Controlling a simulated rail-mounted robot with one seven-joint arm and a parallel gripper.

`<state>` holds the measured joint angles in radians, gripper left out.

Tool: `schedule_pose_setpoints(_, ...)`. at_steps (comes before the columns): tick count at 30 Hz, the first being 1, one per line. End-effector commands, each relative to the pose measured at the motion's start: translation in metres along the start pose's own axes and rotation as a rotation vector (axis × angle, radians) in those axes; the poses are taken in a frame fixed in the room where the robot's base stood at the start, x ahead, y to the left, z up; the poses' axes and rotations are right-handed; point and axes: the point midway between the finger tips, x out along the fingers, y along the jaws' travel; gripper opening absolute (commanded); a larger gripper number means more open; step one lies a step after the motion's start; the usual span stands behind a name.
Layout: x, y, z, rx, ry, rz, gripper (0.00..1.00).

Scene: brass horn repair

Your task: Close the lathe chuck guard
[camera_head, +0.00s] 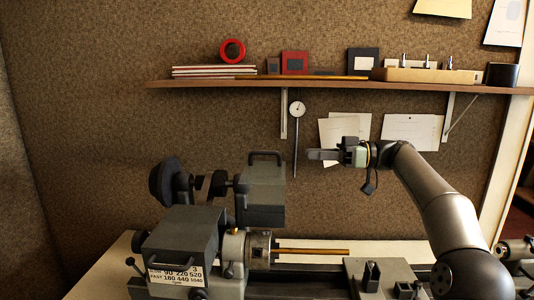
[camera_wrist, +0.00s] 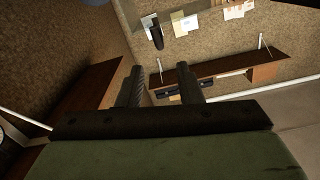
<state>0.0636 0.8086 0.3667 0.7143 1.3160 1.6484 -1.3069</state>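The lathe chuck guard (camera_head: 264,190) is a grey box with a dark handle (camera_head: 265,154) on top. It stands raised above the chuck (camera_head: 258,243), which shows uncovered below it with a brass rod (camera_head: 310,251) running out to the right. My gripper (camera_head: 312,155) is to the right of the guard at about the height of its handle, apart from it in the picture, with its fingers pointing left. In the wrist view my gripper (camera_wrist: 158,82) shows two dark fingers spread apart with nothing held between them. I cannot make out the guard in the wrist view.
The lathe headstock (camera_head: 180,245) with a speed label is at lower left, a dark pulley (camera_head: 168,183) behind it. A wall shelf (camera_head: 330,86) with boxes and books runs above. A dial gauge (camera_head: 297,109) hangs behind my gripper. Open air lies between gripper and guard.

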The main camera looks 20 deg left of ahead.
Motion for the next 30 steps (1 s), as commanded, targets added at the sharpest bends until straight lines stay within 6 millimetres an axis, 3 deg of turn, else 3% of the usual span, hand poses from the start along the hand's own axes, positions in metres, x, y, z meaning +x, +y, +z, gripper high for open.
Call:
schedule_pose_setpoints(9, 0.072, -0.002, -0.002, 0.004, -0.004, -0.002, 0.33)
schedule_pose_setpoints(15, 0.106, -0.001, -0.002, 0.002, -0.002, 0.0, 0.33)
schedule_pose_setpoints(21, 0.123, 0.0, -0.001, 0.002, -0.002, 0.002, 0.33)
schedule_pose_setpoints(30, 0.126, 0.0, 0.0, 0.002, -0.002, 0.002, 0.33)
